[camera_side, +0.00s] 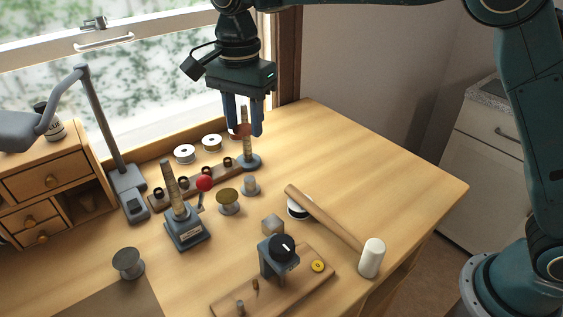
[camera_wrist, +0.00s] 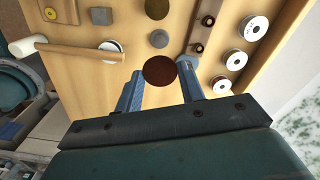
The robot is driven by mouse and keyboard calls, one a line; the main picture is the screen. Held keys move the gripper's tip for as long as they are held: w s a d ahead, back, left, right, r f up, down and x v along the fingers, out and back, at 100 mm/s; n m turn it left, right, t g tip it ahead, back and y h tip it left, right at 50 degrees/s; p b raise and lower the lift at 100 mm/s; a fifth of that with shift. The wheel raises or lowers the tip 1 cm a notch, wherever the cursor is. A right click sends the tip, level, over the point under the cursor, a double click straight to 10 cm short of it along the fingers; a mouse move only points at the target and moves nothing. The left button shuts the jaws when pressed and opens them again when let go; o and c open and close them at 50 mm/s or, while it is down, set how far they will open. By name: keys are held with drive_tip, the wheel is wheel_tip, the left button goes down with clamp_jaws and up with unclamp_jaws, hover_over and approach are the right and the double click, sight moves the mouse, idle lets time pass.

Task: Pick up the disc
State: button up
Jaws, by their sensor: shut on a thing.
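A reddish-brown disc (camera_side: 240,131) is held between the two blue fingers of my gripper (camera_side: 243,128), above the table. In the wrist view the disc (camera_wrist: 159,71) shows as a dark round between the fingertips (camera_wrist: 159,80). My gripper is shut on it. In the side view a thin upright post on a round grey base (camera_side: 250,162) stands right by the disc and fingers. I cannot tell whether the disc is in front of the post or around it.
White spools (camera_side: 184,154) and a wooden rail with dark rings (camera_side: 205,181) lie by the window. The table's right rear is clear.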

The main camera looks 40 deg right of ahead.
sight(245, 129)
wheel_tip(245, 129, up, 9)
idle(0.4)
idle(0.6)
